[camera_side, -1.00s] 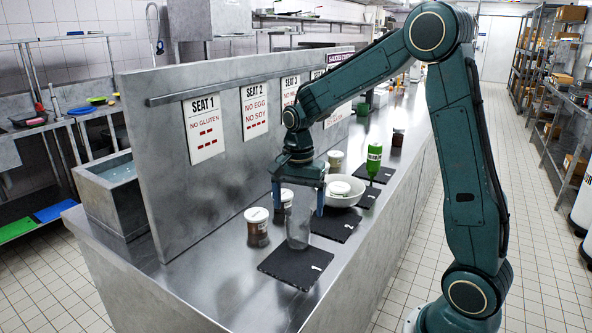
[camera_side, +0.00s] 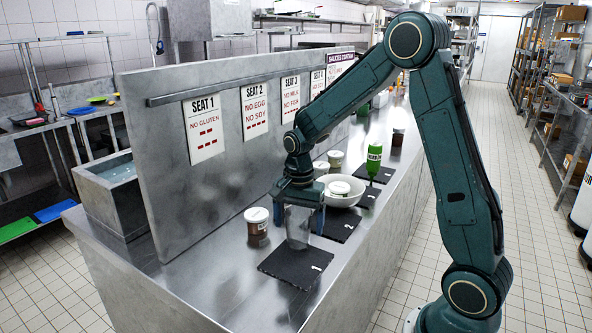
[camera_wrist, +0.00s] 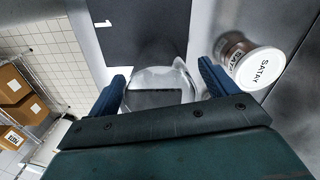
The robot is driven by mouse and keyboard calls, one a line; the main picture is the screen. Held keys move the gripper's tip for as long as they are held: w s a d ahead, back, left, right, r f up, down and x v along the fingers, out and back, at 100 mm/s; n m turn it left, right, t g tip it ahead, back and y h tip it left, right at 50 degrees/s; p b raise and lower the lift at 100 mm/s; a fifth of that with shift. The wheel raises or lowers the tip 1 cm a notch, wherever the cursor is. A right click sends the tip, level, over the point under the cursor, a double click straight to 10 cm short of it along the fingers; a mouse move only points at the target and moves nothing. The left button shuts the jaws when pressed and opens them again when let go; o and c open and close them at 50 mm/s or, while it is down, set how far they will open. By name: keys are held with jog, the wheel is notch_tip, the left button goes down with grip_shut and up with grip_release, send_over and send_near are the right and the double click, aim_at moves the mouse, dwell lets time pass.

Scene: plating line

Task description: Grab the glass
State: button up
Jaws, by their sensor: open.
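A clear glass (camera_side: 298,229) stands upright on the dark mat marked 1 (camera_side: 283,266), at the mat's back edge. My gripper (camera_side: 299,214) is open and low over the glass in the side view. In the wrist view the glass (camera_wrist: 160,82) shows between the two blue fingers of my gripper (camera_wrist: 163,88), with a gap on each side. It cannot be told whether the fingers touch it.
A SATAY jar (camera_wrist: 250,68) is close beside the finger on the right in the wrist view. A white bowl (camera_side: 342,190) and a green bottle (camera_side: 374,160) stand farther along the counter. The grey partition (camera_side: 215,140) rises behind. The counter's near end is clear.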

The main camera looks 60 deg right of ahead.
jog(key=c, duration=1.2)
jog(key=shift+r, duration=0.2)
notch_tip(320, 180, up, 20)
jog(key=shift+f, duration=0.1)
dwell(0.5)
